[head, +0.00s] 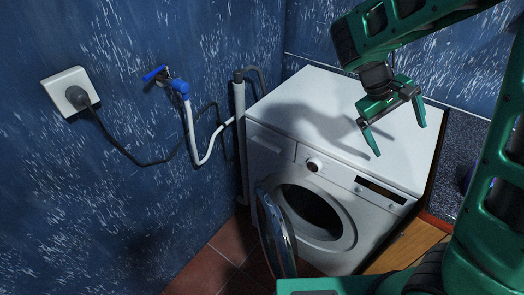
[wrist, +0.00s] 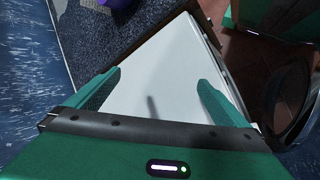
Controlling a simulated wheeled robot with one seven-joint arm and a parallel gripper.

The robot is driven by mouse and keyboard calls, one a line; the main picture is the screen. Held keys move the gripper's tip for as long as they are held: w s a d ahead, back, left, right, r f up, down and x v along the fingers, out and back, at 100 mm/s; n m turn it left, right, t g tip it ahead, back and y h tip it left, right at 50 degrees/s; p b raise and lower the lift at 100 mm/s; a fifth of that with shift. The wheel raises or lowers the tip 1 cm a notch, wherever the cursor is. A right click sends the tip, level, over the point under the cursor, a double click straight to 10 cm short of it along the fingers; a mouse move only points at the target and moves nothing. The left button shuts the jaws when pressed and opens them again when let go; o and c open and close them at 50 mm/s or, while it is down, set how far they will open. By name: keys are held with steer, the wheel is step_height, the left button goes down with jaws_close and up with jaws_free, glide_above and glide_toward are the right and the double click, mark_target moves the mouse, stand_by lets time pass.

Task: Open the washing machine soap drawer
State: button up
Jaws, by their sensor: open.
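The white washing machine (head: 330,125) stands in the corner against the blue wall in the head view. Its soap drawer (head: 270,141) is the panel at the upper left of its front and looks closed, flush with the front. The round door (head: 275,232) is swung open to the left. My gripper (head: 398,139) is open and empty above the right part of the machine's top, well to the right of the drawer. In the wrist view, the machine's white top (wrist: 155,75) shows between my two spread fingers. The drawer cannot be made out there.
A blue tap (head: 180,87) with a white hose and a socket (head: 68,92) with a black cable are on the left wall. A grey pipe (head: 239,130) stands at the machine's left. A dark speckled counter (head: 462,150) lies to the right. The machine's top is bare.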

steer(key=w+a+n+t+h, duration=0.1)
steer(key=w+a+n+t, duration=0.1)
steer(key=a, duration=0.4)
steer(key=w+a+n+t+h, duration=0.1)
steer(key=w+a+n+h, duration=0.1)
steer(key=a, duration=0.4)
steer(key=w+a+n+t+h, duration=0.2)
steer(key=w+a+n, duration=0.1)
steer(key=a, duration=0.4)
steer(key=shift+w+a+f+t, duration=0.1)
steer(key=shift+w+f+t, duration=0.25)
steer(key=shift+w, duration=0.25)
steer(key=a+f+n+t, duration=0.4)
steer(key=a+f+n, duration=0.5)
steer(key=a, duration=0.3)
steer(key=n+t+y, duration=0.1)
steer(key=n+t, duration=0.5)
steer(key=n, duration=0.4)
glide_toward(264, 148)
steer(key=shift+g, duration=0.25)
steer(key=x, duration=0.8)
steer(key=shift+w+r, duration=0.25)
